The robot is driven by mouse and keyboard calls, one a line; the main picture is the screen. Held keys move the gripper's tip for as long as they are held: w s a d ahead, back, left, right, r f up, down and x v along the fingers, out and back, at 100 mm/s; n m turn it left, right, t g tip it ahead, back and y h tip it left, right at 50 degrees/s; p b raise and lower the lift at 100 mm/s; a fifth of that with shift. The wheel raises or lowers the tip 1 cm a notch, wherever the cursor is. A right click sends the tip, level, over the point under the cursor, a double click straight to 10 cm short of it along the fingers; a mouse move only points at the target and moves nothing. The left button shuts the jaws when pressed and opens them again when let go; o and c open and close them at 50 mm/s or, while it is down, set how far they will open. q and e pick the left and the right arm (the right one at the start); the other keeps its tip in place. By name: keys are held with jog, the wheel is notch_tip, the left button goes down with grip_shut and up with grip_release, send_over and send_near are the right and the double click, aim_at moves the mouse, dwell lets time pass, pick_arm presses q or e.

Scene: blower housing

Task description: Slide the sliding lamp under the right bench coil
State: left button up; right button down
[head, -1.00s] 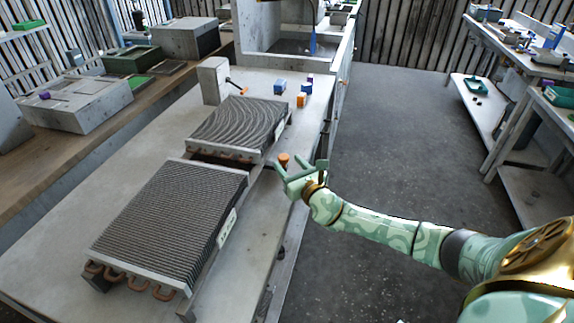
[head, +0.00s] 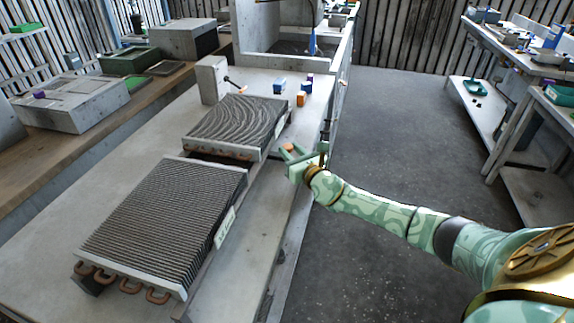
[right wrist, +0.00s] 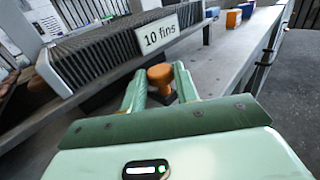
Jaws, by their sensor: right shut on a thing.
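Two finned coils lie on the bench, a nearer left coil (head: 165,220) and a farther right coil (head: 240,122). A coil with a "10 fins" label (right wrist: 158,33) fills the upper left of the right wrist view. My right gripper (head: 288,155) is beside the farther coil's near right corner. In the right wrist view its fingers are closed around an orange knob (right wrist: 160,76) on a dark base, apparently the sliding lamp's handle. The rest of the lamp is hidden or too small to tell. My left gripper is out of view.
Small blue (head: 280,87) and orange (head: 301,99) blocks lie beyond the farther coil. A grey upright block (head: 212,80) stands behind it.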

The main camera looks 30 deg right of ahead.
jog(key=w+d+b, duration=0.2)
jog(key=w+d, duration=0.1)
jog(key=d, duration=0.1)
jog(key=shift+w+f+b, duration=0.2)
jog(key=shift+f+b, duration=0.15)
jog(key=shift+b, duration=0.05)
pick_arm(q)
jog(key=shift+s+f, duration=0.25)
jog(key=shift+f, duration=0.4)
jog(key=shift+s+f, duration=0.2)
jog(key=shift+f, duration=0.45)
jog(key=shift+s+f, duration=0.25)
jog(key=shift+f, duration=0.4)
pick_arm(e)
jog(key=shift+d+r, duration=0.1)
jog(key=shift+r, duration=0.4)
